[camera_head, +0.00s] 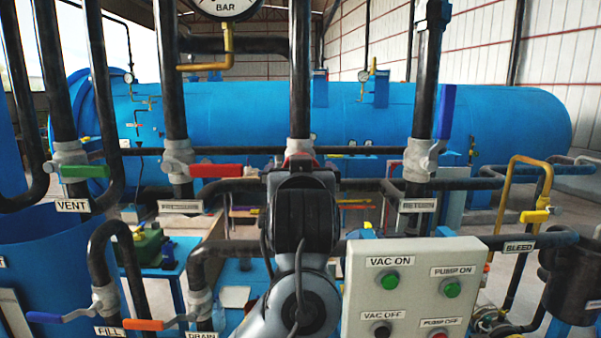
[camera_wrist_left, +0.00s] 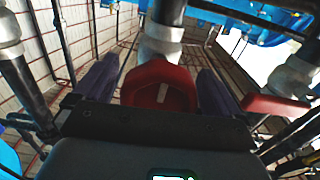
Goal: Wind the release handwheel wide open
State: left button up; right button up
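The red release handwheel (camera_wrist_left: 143,92) is in the middle of the left wrist view, a faceted knob with a white mark on its face, on a grey valve body. In the head view only its red top (camera_head: 299,157) shows above my left gripper (camera_head: 301,175), which hides the rest. In the left wrist view my left gripper (camera_wrist_left: 158,72) has its two dark purple fingers apart, one on each side of the wheel. A gap shows at the left finger; the right finger looks close to the rim, and I cannot tell whether it touches. My right gripper is not in view.
A red lever (camera_head: 216,170) sits left of the wheel and a blue lever (camera_head: 445,112) right of it. Black vertical pipes (camera_head: 299,70) stand close around. A grey control box (camera_head: 420,300) is at lower right. The blue autoclave (camera_head: 240,112) lies behind.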

pick_arm(q)
jog(key=shift+s, duration=0.1)
jog(key=s+b, duration=0.2)
jog(key=s, duration=0.8)
jog(key=shift+s, duration=0.35)
jog(key=shift+d, duration=0.1)
